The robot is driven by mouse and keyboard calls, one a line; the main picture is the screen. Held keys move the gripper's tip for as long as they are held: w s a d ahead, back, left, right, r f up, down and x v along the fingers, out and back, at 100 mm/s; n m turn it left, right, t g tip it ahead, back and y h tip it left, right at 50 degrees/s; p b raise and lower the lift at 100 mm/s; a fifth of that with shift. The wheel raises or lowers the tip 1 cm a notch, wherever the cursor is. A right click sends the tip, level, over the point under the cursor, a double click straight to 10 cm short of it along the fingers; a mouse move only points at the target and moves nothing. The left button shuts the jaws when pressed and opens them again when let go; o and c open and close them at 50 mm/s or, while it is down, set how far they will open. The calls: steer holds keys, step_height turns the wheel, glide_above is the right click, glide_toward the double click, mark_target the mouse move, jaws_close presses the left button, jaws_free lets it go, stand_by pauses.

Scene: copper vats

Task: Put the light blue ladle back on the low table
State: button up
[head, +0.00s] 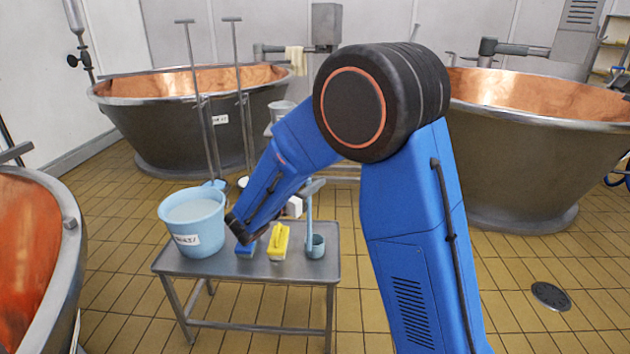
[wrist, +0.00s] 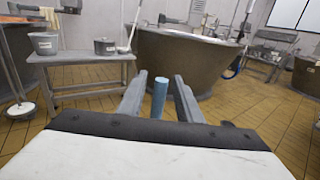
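The light blue ladle (head: 316,246) is upright, its cup low at the right end of the low table (head: 228,266) and its long handle rising above. I cannot tell whether the cup touches the tabletop. My gripper (head: 314,187) is at the upper part of the handle, partly hidden behind my arm in the head view. In the wrist view, the handle (wrist: 159,97) stands between the two fingers of my gripper (wrist: 161,92), with a narrow gap visible on each side. The gripper looks open around it.
On the low table stand a light blue bucket (head: 192,222), a blue item (head: 246,250) and a yellow brush (head: 278,242). Large copper vats (head: 190,125) surround the area. A bench with grey pots (wrist: 82,74) shows in the wrist view. Tiled floor is clear right of the table.

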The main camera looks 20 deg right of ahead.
steer(key=v, duration=0.9)
steer(key=shift+s+a, duration=0.25)
steer(key=s+d+m+g+y, duration=0.4)
steer(key=s+d+m+g, duration=0.65)
steer(key=s+d, duration=0.85)
steer(key=s+a+f+m+t+y, duration=0.1)
steer(key=s+a+m+t+y, duration=0.2)
steer(key=s+m+y, duration=0.7)
steer(key=shift+s+m+t, duration=0.65)
steer(key=shift+s+m, duration=1.9)
steer(key=shift+s, duration=0.55)
steer(key=shift+f, duration=0.1)
